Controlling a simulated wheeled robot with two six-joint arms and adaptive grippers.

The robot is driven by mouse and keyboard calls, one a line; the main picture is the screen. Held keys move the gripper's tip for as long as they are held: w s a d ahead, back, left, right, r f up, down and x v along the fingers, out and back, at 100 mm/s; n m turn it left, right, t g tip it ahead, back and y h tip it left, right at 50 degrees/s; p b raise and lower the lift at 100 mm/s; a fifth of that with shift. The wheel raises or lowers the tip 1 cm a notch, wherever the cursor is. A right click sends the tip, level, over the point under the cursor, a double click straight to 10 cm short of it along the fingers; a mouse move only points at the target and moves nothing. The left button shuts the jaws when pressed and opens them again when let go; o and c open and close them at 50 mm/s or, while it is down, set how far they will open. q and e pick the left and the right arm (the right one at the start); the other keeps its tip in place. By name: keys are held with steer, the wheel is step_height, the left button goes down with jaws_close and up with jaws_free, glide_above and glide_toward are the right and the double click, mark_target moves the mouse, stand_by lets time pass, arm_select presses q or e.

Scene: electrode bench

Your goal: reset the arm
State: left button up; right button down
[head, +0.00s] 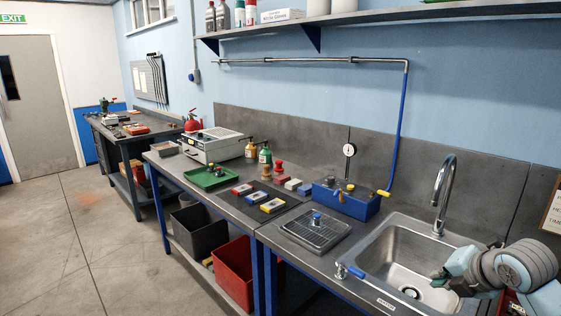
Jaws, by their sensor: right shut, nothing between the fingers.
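My right arm comes in at the lower right, over the right side of the steel sink (372,252). My right gripper (438,279) is shut and holds nothing. Its fingertips point left, over the sink basin in the picture; its height above the basin is hard to tell. The arm hides the right end of the sink and the bench there. My left gripper is not in view.
A curved tap (440,190) stands behind the sink, close to my right arm. Left of the sink are a drain grate (318,236), a blue box (345,204) with fittings, small coloured blocks and a green tray (210,177). A red bin (232,272) stands below.

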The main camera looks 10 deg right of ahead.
steer(key=w+a+f+m+t+y+p, duration=0.2)
steer(key=a+f+m+t+y+p, duration=0.35)
steer(key=a+f+y, duration=0.6)
steer(key=s+d+f+m+g+h+p, duration=0.1)
steer(key=s+d+f+m+h+p, duration=0.1)
steer(key=s+f+m+h, duration=0.6)
steer(key=s+d+f+m+g+h+p, duration=0.25)
steer(key=s+f+m, duration=0.2)
steer(key=f, duration=0.75)
arm_select(q)
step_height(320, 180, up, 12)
steer(key=p, duration=0.1)
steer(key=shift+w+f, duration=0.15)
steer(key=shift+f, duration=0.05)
arm_select(e)
steer(key=s+a+f+m+g, duration=0.2)
steer(key=s+f+g, duration=0.1)
steer(key=s, duration=0.8)
steer(key=s+a+f+m+g, duration=0.1)
steer(key=s+f+m+g, duration=0.1)
steer(key=s+f, duration=0.4)
steer(key=s+a+f+m+g+h, duration=0.1)
steer(key=s+f+g, duration=0.3)
steer(key=s, duration=1.2)
steer(key=shift+a+f+m, duration=0.65)
steer(key=shift+a+m, duration=0.05)
steer(key=shift+a, duration=0.1)
